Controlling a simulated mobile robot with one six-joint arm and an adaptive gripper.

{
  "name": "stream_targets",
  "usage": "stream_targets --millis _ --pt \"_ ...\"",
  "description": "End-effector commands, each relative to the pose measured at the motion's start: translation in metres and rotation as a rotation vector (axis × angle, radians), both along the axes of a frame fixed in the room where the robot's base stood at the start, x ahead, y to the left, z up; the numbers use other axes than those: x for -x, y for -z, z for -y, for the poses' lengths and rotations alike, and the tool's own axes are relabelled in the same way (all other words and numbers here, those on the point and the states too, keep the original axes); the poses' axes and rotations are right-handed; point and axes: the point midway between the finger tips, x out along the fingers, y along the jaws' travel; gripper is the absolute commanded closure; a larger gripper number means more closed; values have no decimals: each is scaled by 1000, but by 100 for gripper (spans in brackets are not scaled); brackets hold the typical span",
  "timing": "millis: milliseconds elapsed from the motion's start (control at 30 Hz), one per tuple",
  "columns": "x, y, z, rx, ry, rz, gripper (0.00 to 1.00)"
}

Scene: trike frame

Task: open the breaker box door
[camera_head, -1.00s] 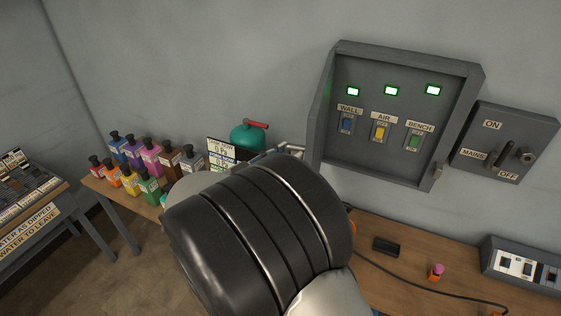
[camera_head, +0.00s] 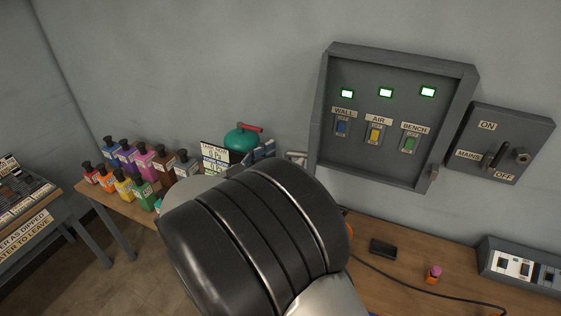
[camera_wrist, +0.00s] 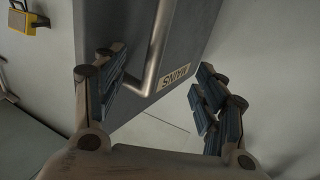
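The breaker box (camera_head: 385,170) is on the wall with its front uncovered, showing three switches under green-lit lamps. Its door stands out at the left side, almost edge-on in the head view. In the wrist view a grey panel, apparently the door (camera_wrist: 205,22), shows a metal bar handle (camera_wrist: 154,60) and a MAINS label. My gripper (camera_wrist: 165,88) is open, with its blue-padded fingers apart. The handle and the panel's lower part appear between the fingers; contact is unclear. In the head view my wrist hides most of the gripper.
A mains switch box (camera_head: 500,143) is right of the breaker box. Below are a bench (camera_head: 385,285) with a cable, a black block (camera_head: 383,248) and a socket unit (camera_head: 520,265). Several coloured bottles (camera_head: 128,160) and a green tank (camera_head: 240,138) stand at left.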

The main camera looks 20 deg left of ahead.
Motion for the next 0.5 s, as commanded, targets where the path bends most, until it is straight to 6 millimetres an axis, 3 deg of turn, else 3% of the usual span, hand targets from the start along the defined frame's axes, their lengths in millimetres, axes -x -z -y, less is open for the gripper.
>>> stream_targets --millis 133,500 --pt "15 -6 -10 -2 -12 11 67" --pt "89 -3 -37 -1 -4 5 67"
